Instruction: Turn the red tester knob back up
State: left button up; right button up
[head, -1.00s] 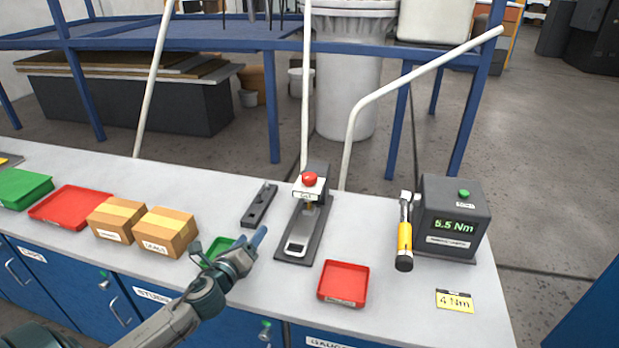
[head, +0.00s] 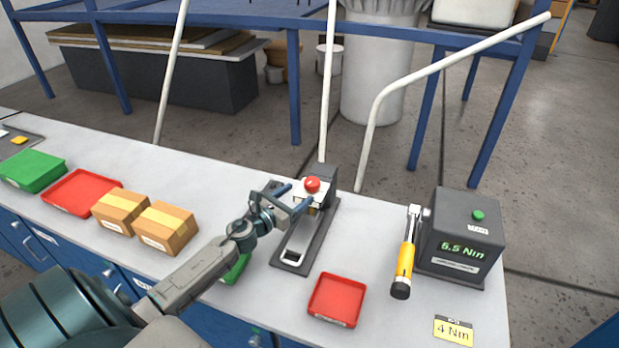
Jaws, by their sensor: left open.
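My left gripper (head: 298,194) is open at the head of the tester. Its two blue-tipped fingers show on either side of the knob in the picture, one behind left and one in front right. I cannot tell whether they touch the knob. The gripper hides part of the tester's head and base. My right gripper is not in view.
A red tray (head: 337,300) lies right of the tester's base. Cardboard boxes (head: 166,227) stand left. A green tray (head: 236,268) is partly under my arm.

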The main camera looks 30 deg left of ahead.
aim_at(307, 188)
pick_arm(q)
jog(key=w, duration=0.1)
jog(key=w+p, duration=0.1)
jog(key=w, duration=0.2)
jog(key=shift+w+d+r, duration=0.1)
jog(key=shift+d+r, duration=0.05)
jog(key=shift+d, duration=0.1)
jog(key=shift+w+p, duration=0.35)
jog(key=shift+w, duration=0.15)
jog(key=shift+w+d, duration=0.1)
jog(key=shift+w, duration=0.3)
jog(key=shift+s, duration=0.1)
jog(key=c, duration=1)
jog(key=shift+o, duration=0.2)
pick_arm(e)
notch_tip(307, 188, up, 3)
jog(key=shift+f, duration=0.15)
pick_arm(q)
jog(key=shift+d+n+y, duration=0.1)
jog(key=shift+n+y, duration=0.2)
jog(key=shift+y, duration=0.2)
